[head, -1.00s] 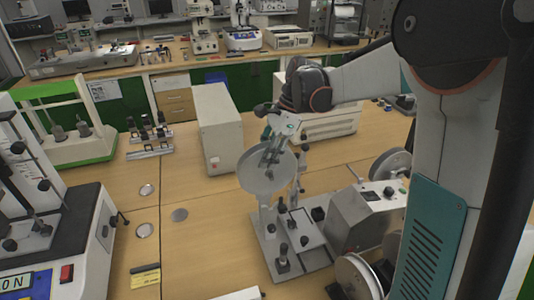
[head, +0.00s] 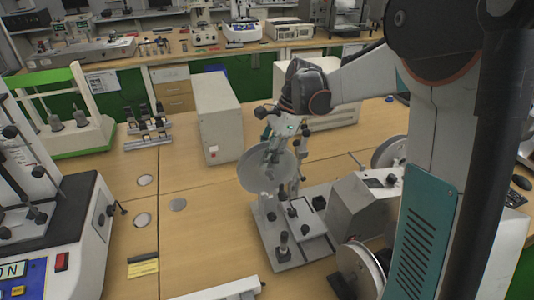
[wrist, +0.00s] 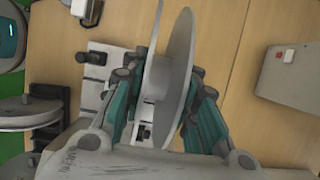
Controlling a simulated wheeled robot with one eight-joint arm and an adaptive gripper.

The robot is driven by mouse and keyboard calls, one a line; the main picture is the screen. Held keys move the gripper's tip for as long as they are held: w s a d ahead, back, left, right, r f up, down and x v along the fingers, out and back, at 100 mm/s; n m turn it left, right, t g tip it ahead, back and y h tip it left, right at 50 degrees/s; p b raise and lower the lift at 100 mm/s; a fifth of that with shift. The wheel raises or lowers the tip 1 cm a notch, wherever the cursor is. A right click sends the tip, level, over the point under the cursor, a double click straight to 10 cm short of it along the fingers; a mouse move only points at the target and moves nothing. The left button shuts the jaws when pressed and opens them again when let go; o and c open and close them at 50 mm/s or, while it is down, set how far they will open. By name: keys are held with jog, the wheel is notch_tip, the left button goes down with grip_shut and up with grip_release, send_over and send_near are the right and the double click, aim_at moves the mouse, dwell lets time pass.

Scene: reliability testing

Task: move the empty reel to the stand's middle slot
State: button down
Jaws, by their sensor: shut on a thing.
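The empty reel (head: 262,176), a grey disc-flanged spool, hangs tilted from my gripper (head: 271,150) above the grey base plate of a fixture (head: 275,240). In the wrist view the reel's two flanges (wrist: 172,70) stand edge-on between the teal fingers of my gripper (wrist: 165,92), which is shut on it. A small rack with several black-topped posts (head: 148,128) stands at the back left. I cannot tell which structure is the stand; no middle slot shows clearly.
A grey machine (head: 362,205) carries a reel (head: 360,268) in front and another (head: 390,152) behind. A beige box (head: 217,117) stands behind my gripper. A white tester (head: 80,235) fills the left edge.

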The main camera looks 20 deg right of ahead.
aim_at(267, 169)
jog(key=shift+f+b, duration=1.1)
jog(key=shift+f, duration=0.7)
jog(key=shift+r, duration=0.15)
